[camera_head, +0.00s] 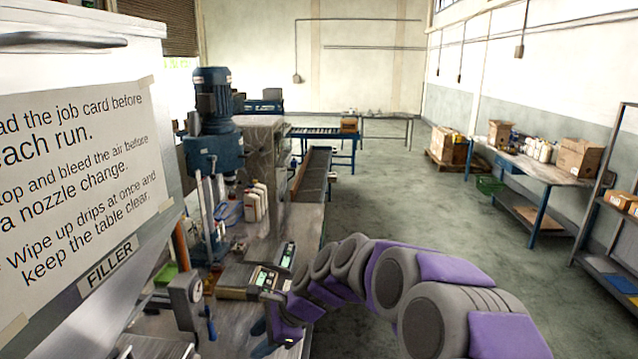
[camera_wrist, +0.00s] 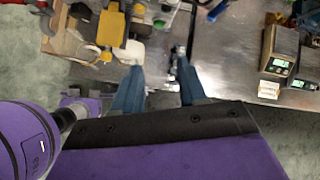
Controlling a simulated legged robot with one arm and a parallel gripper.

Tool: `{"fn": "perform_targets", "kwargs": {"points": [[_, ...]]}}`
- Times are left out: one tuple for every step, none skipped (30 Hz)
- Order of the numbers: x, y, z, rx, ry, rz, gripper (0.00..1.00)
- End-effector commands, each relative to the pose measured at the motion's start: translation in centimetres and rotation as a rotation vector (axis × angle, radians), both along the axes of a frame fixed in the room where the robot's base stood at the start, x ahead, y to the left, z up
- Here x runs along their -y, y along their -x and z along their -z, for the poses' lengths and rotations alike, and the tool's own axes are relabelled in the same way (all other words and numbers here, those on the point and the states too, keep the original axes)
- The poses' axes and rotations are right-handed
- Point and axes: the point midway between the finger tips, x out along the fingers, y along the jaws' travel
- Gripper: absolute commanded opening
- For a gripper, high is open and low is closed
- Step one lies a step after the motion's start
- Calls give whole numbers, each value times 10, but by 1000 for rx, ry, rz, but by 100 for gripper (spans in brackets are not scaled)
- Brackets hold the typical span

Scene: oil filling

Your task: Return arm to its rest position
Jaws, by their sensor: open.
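My arm (camera_head: 405,290), in grey and purple, reaches from the lower right of the head view to the work table's edge at lower middle. My gripper (camera_head: 272,337) is at its end, low over the table and partly hidden by the arm. In the wrist view my gripper (camera_wrist: 158,72) shows two blue fingers spread apart with nothing between them. The metal tabletop (camera_wrist: 235,55) lies beyond the fingers.
Devices with lit displays (camera_head: 265,277) stand on the table near my arm; they also show in the wrist view (camera_wrist: 277,66). A filler cabinet (camera_head: 75,150) with a notice stands at left. White bottles (camera_head: 252,203) stand farther back. The floor (camera_head: 400,200) beyond my arm is clear.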

Motion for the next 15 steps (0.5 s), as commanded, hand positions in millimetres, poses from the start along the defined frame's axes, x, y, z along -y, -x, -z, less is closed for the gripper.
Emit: {"fn": "perform_targets", "kwargs": {"points": [[13, 17, 6, 41, 30, -68, 42], [20, 27, 8, 63, 48, -113, 42], [29, 42, 11, 88, 74, -173, 42], [37, 52, 14, 107, 93, -218, 42], [44, 61, 15, 129, 113, -259, 42], [55, 75, 19, 157, 141, -317, 42], [63, 86, 23, 171, 160, -359, 42], [71, 96, 26, 188, 181, -402, 42], [82, 110, 31, 208, 207, -459, 42], [91, 121, 35, 220, 228, -502, 42], [99, 132, 40, 232, 248, -544, 42], [111, 146, 45, 246, 275, -598, 42], [120, 156, 50, 257, 294, -639, 42], [129, 166, 54, 268, 312, -678, 42], [142, 181, 62, 274, 338, -732, 42]]}}
